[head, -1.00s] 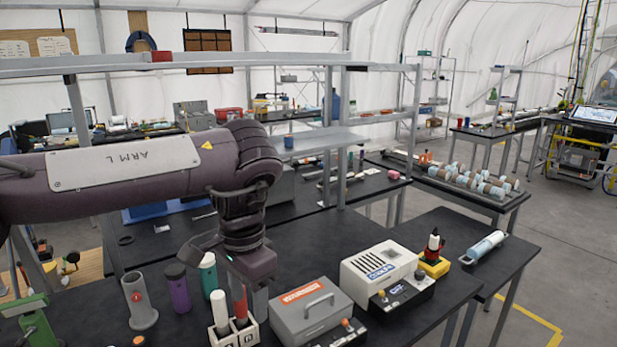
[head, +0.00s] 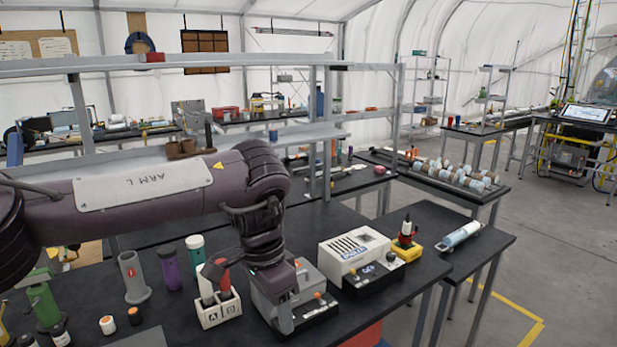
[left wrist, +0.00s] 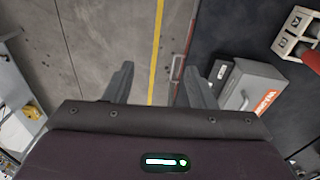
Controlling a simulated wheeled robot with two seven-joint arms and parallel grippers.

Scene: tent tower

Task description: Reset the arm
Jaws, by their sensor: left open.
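My left arm (head: 160,185) comes in from the left, its forearm roughly level and its wrist bent down. My left gripper (head: 285,318) points down in front of the grey metal box (head: 262,305), partly hiding it. In the left wrist view the two fingers of my left gripper (left wrist: 158,88) stand well apart with nothing between them. Beyond the fingers are the floor, a yellow line and a table edge. My right gripper is not in view.
On the black table, a white rack (head: 220,312) with a red-topped item stands left of the gripper. A white device (head: 353,250) stands to its right. A shelf frame (head: 230,64) crosses behind.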

